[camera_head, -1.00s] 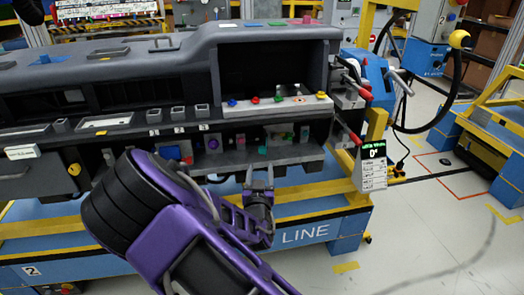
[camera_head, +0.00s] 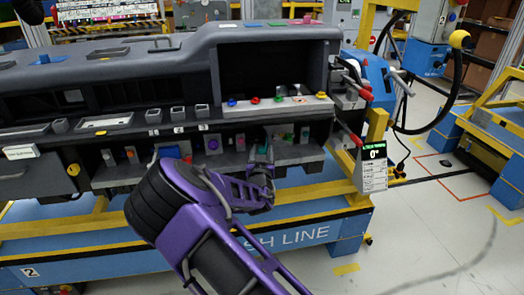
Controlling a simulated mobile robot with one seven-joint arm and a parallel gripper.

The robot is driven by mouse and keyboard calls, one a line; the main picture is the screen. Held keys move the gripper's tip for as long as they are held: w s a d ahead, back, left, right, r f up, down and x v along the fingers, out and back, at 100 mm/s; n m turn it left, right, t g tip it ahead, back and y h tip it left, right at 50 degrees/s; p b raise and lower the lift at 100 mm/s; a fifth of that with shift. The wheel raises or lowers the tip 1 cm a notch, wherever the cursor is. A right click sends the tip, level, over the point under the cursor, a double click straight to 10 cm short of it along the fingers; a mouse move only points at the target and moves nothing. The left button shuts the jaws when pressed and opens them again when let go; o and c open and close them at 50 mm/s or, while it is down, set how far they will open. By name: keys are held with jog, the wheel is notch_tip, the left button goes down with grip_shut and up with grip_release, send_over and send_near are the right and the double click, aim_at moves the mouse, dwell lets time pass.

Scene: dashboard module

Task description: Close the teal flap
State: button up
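A small teal-green piece (camera_head: 284,134) shows in the lower right bay of the grey dashboard module, close to my gripper. It is too small and partly covered for me to tell how far open it is. My gripper (camera_head: 261,152) points up and away into the front of this bay. Its fingertips are small and dark against the bay, so their gap and any contact are unclear. My purple arm covers part of the lower shelf to the left.
The dashboard module (camera_head: 130,62) rests on a blue and yellow stand (camera_head: 310,232). Coloured knobs line the shelf (camera_head: 278,109) above the bay. Red-tipped levers (camera_head: 355,140) and a small display panel (camera_head: 374,165) stand at the right.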

grip_shut()
jog(key=d+n+g+y, duration=0.1)
jog(key=n+g+y, duration=0.2)
jog(key=n+y, duration=0.1)
jog(key=w+d+n+g+y, duration=0.1)
jog(key=d+n+g+y, duration=0.1)
jog(key=n+g+y, duration=0.2)
jog(key=w+d+n+g+y, duration=0.1)
jog(key=d+n+g+y, duration=0.1)
jog(key=n+y, duration=0.3)
jog(key=shift+d+g+y, duration=0.1)
jog(key=shift+g+y, duration=0.7)
jog(key=shift+y, duration=0.6)
jog(key=shift+w+d+n+g+y, duration=0.2)
jog(key=shift+n+g+y, duration=0.15)
jog(key=shift+n+g, duration=0.5)
jog(key=shift+w+d+n+g+y, duration=0.15)
jog(key=shift+n+g+y, duration=0.25)
jog(key=shift+g, duration=0.85)
jog(key=shift+w+f+n+g, duration=0.15)
jog(key=shift+n+g, duration=0.4)
jog(key=shift+g, duration=0.25)
jog(key=shift+o, duration=0.8)
grip_release()
jog(key=shift+a, duration=0.1)
